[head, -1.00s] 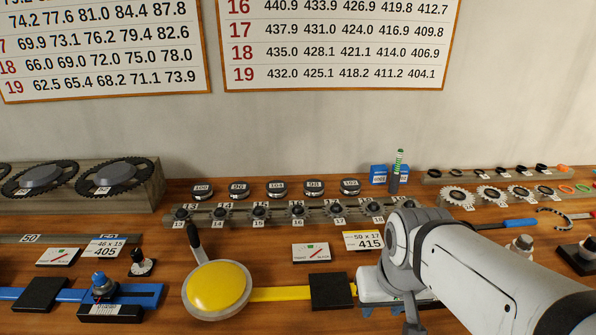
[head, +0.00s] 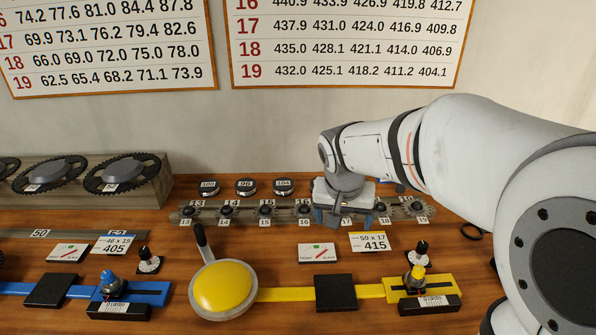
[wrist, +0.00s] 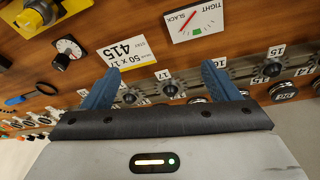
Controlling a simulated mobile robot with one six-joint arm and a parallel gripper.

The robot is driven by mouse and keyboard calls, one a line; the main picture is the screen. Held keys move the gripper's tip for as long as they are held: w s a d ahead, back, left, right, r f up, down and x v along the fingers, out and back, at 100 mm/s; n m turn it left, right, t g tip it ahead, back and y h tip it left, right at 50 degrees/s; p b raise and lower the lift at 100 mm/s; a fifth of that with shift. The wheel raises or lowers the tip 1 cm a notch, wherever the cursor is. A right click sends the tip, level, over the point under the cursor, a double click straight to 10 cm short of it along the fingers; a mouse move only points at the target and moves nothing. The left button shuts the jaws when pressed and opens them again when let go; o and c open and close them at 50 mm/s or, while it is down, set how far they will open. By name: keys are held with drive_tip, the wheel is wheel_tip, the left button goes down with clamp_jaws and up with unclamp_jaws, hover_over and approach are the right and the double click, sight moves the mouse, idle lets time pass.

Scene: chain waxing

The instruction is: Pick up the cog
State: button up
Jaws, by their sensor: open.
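Several small dark cogs sit in a row on a metal rack (head: 234,209), with number labels from 13 upward. My gripper (head: 343,222) is over this rack near label 17 and hides part of the row. In the wrist view, my gripper's two blue fingers (wrist: 158,88) are spread wide with nothing held between them. A dark cog (wrist: 170,91) on its post shows in the gap between the fingers, apart from both. Another cog (wrist: 129,98) shows nearer the left finger. A yellow-edged card (head: 374,242) reads 50 x 17 and 415.
Round black discs (head: 246,187) with number tops stand behind the rack. Large chainrings (head: 122,174) stand at left.

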drive_tip(key=m+p, duration=0.1)
drive_tip(key=m, duration=0.1)
approach(303, 207)
drive_tip(key=shift+s+d+f+t, duration=0.3)
drive_tip(key=shift+s+f+t, duration=0.1)
drive_tip(key=shift+s+f, duration=0.2)
drive_tip(key=shift+w+a+f, duration=0.1)
drive_tip(key=shift+w+f, duration=0.1)
drive_tip(key=shift+f, duration=0.05)
drive_tip(key=shift+h, duration=0.3)
drive_tip(key=x, duration=0.2)
drive_tip(key=p+x, duration=0.1)
drive_tip(key=x, duration=0.1)
drive_tip(key=p+x, duration=0.1)
drive_tip(key=x, duration=0.2)
drive_tip(key=shift+w+a, duration=0.25)
drive_tip(key=c, duration=1.1)
drive_tip(key=shift+o, duration=0.2)
